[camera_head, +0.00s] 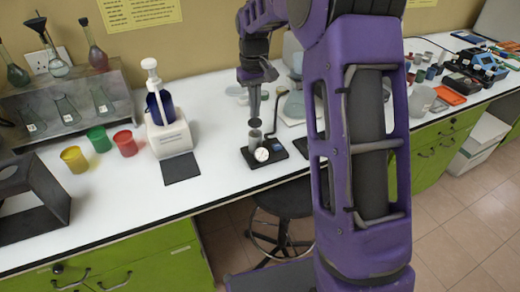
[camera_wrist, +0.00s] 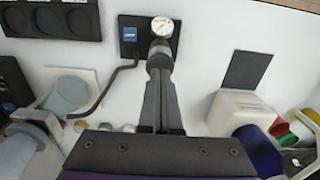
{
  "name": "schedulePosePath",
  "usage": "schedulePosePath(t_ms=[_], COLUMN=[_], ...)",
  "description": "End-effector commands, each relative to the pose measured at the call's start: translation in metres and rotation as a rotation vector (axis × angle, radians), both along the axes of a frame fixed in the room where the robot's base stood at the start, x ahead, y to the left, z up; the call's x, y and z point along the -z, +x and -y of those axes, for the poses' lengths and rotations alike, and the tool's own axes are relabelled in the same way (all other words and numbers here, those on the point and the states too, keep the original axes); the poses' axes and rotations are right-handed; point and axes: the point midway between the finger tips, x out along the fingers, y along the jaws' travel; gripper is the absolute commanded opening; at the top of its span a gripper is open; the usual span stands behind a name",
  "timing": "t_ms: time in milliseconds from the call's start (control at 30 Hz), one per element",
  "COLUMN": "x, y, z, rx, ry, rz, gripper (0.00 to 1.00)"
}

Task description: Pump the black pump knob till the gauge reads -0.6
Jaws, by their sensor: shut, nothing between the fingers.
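The pump stands on a black base (camera_head: 280,153) near the front edge of the white bench. Its round white gauge (camera_head: 262,154) faces forward; it also shows in the wrist view (camera_wrist: 162,26), too small to read surely. The black pump knob (camera_head: 254,123) sits on top of the pump's grey cylinder (camera_head: 255,137). My gripper (camera_head: 254,114) points straight down with its fingers shut and empty, directly above the knob. In the wrist view my fingers (camera_wrist: 159,78) line up with the knob (camera_wrist: 159,56) and partly hide it. I cannot tell whether they touch.
A thin black bent tube (camera_wrist: 108,88) rises beside the pump. A white dispenser (camera_head: 170,137) with a dark pad (camera_head: 181,168) stands to the left, near coloured cups (camera_head: 99,139). A rack of flasks (camera_head: 65,105) is farther left. Bare bench lies between pump and pad.

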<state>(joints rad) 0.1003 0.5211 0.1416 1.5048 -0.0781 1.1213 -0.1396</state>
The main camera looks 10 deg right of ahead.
Motion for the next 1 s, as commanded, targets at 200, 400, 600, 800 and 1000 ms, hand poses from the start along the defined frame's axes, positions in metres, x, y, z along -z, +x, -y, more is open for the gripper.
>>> schedulePosePath(t_ms=[200,400,600,800,1000], x=[0.006,0.017,0.027,0.037,0.038], y=[0.0,0.0,0.0,0.0,-0.001], z=[0.0,0.0,0.0,0.0,0.0], rx=[0.0,0.0,0.0,0.0,0.0], ry=[0.0,0.0,0.0,0.0,0.001], rz=[-0.001,-0.001,-0.001,-0.002,-0.002], gripper=[0.0,0.0,0.0,0.0,0.0])
